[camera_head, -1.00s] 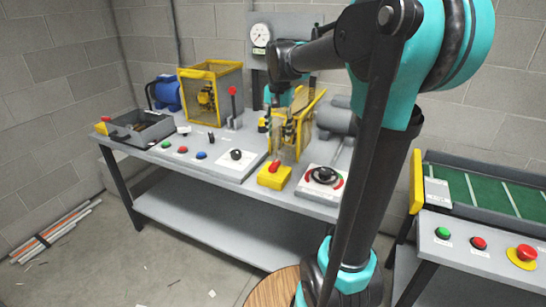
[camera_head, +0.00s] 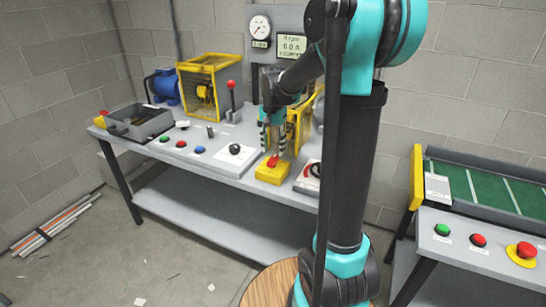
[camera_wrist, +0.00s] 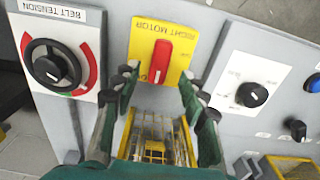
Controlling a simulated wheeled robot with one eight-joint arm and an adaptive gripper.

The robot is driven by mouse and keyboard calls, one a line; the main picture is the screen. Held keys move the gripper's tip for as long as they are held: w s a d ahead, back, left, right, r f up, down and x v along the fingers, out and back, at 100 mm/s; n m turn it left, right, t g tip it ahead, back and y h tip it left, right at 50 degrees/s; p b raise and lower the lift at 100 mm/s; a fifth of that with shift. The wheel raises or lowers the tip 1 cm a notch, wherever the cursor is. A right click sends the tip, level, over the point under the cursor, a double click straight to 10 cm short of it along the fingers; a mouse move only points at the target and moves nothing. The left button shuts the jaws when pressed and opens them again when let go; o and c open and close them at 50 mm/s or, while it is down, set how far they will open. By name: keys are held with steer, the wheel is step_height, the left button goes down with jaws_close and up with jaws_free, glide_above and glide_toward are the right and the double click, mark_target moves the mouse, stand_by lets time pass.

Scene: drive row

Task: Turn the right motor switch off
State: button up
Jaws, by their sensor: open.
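The right motor switch is a yellow box with a red knob (camera_head: 272,162) near the bench's front edge. In the wrist view its yellow plate (camera_wrist: 142,32) reads RIGHT MOTOR, and the red knob (camera_wrist: 160,60) stands lengthwise in the picture. My gripper (camera_head: 274,148) is over the box, pointing down. I cannot tell whether a fingertip touches the knob.
Beside the switch are the belt tension dial (camera_wrist: 47,65) and a black knob on a white plate (camera_wrist: 252,94). A yellow guard (camera_head: 301,118) stands close behind my gripper. A red-topped lever (camera_head: 231,95) stands to its left. A separate conveyor (camera_head: 480,190) is at right.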

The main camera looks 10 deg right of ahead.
mark_target(273, 158)
steer(key=shift+f, duration=2.1)
jaws_close()
